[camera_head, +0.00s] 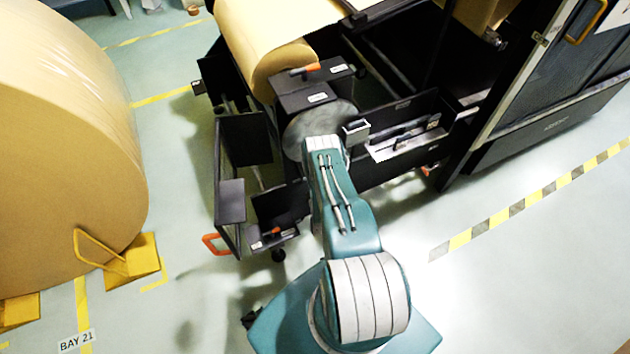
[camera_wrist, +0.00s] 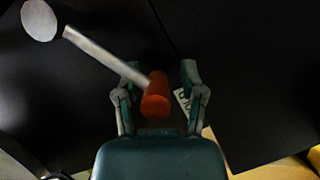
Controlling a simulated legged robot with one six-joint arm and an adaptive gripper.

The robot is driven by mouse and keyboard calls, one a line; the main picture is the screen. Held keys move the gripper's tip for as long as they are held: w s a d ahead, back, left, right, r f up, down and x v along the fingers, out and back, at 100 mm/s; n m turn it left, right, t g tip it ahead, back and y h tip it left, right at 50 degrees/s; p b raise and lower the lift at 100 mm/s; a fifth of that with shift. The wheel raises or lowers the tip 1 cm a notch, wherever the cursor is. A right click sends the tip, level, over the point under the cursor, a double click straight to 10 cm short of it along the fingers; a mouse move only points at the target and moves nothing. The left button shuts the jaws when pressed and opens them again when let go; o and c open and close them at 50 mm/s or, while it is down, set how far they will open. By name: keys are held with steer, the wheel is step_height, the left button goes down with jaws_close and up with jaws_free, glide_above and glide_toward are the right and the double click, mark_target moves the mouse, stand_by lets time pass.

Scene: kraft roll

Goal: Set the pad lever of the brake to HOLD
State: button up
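The brake (camera_head: 300,100) is a black housing beside the kraft roll, with white labels on it. Its pad lever (camera_head: 306,69) has a grey rod and an orange knob. In the wrist view the lever (camera_wrist: 100,53) runs from a round grey pivot at upper left to the orange knob between my fingers. My gripper (camera_wrist: 160,85) is open, a finger on each side of the knob; I see no clear grip on it. A white label (camera_wrist: 184,102) is partly hidden by the right finger, its text unreadable. In the head view my gripper cannot be made out beyond my arm.
The kraft roll (camera_head: 272,35) lies behind the brake. A black open tray (camera_head: 415,125) is to the right, and a black frame with an orange handle (camera_head: 214,243) to the left. A large wrapped roll (camera_head: 65,140) stands at left. Floor is clear at lower right.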

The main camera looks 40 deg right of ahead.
steer(key=shift+s+d, duration=0.15)
steer(key=shift+d, duration=0.05)
steer(key=v, duration=1.2)
steer(key=shift+f, duration=0.15)
